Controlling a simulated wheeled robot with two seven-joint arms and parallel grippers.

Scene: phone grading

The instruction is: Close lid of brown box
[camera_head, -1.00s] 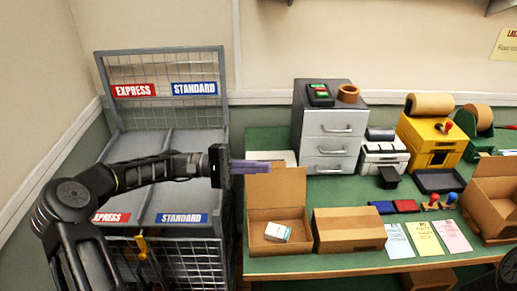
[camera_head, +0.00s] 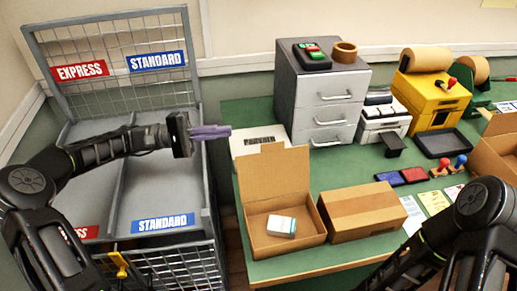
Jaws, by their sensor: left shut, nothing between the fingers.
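The open brown box (camera_head: 312,238) stands near the front left of the green table, with a small white carton (camera_head: 282,227) inside. Its lid (camera_head: 275,172) stands upright at the back. My left gripper (camera_head: 228,132) is shut and empty, held in the air up and to the left of the lid, apart from it. My right arm shows at the lower right, but its gripper is out of view.
A closed brown box (camera_head: 362,212) stands right beside the open one. A grey drawer cabinet (camera_head: 318,100) stands behind. A wire cart (camera_head: 165,190) with Express and Standard labels is at the left. Stamp pads (camera_head: 402,176) and paper cards (camera_head: 433,202) lie to the right.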

